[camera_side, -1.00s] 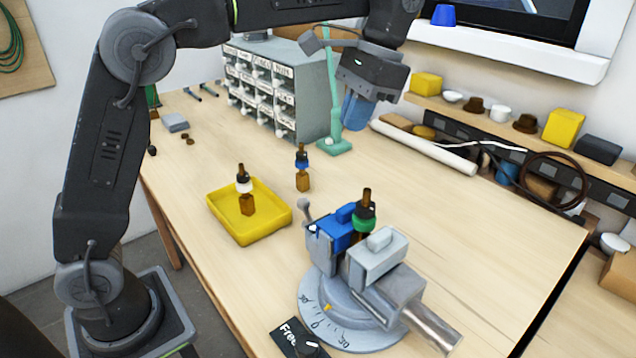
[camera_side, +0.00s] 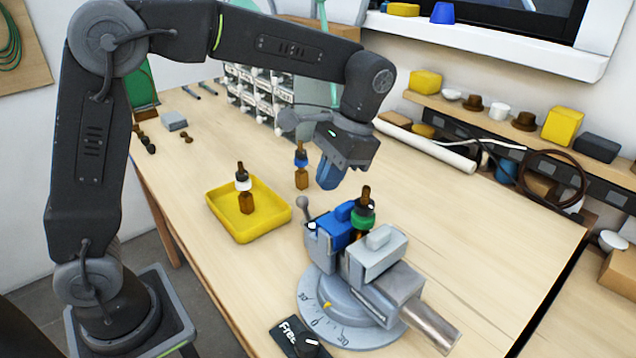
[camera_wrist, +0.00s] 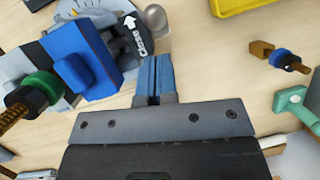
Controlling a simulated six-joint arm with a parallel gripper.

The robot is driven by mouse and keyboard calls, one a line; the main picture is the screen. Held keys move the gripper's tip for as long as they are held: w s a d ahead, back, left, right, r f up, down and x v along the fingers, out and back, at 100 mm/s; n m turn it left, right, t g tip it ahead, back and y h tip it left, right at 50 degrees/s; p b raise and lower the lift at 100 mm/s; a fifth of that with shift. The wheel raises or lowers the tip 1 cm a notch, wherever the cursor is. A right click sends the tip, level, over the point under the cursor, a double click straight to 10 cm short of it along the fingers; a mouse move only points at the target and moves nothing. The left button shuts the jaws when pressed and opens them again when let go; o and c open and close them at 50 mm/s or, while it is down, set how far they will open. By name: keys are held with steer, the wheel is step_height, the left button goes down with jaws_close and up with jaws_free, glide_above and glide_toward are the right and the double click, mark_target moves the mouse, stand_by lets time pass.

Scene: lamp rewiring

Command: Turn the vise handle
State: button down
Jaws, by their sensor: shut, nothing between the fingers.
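The vise (camera_side: 375,265) is blue and grey and stands on a round grey dial base (camera_side: 340,335). Its handle (camera_side: 304,208) is a short bar with a grey ball end at the vise's left side. The ball (camera_wrist: 155,18) also shows in the wrist view, beside a black "Close" label with an arrow. A brown and black lamp part with a green ring (camera_side: 363,212) stands between the jaws. My gripper (camera_side: 327,184) is shut and empty, above and behind the vise. In the wrist view its blue fingers (camera_wrist: 154,64) point towards the handle, apart from it.
A yellow tray (camera_side: 270,231) holds a white-ringed lamp part (camera_side: 243,187). A blue-ringed part (camera_side: 301,165) stands on the bench behind it. A black "Free" lever plate (camera_side: 296,340) lies before the vise. A drawer cabinet (camera_side: 258,95) is behind. The bench right of the vise is clear.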

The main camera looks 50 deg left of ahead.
mark_target(301, 201)
steer(key=shift+s+a+f, duration=0.15)
steer(key=shift+s+f, duration=0.15)
steer(key=shift+s, duration=0.25)
steer(key=shift+s+a+f, duration=0.1)
steer(key=shift+s+f, duration=0.15)
steer(key=shift+s, duration=0.25)
steer(key=shift+s, duration=0.1)
steer(key=shift+s+t, duration=0.2)
steer(key=shift+t, duration=0.1)
steer(key=shift+s, duration=0.15)
steer(key=s+t, duration=0.2)
steer(key=t, duration=0.1)
steer(key=shift+s, duration=0.25)
steer(key=shift+s+f+t, duration=0.9)
steer(key=shift+s+t, duration=0.05)
steer(key=shift+s, duration=0.25)
steer(key=shift+s+f+t, duration=0.85)
steer(key=shift+s+t, duration=0.1)
steer(key=shift+s, duration=0.25)
steer(key=shift+f, duration=0.1)
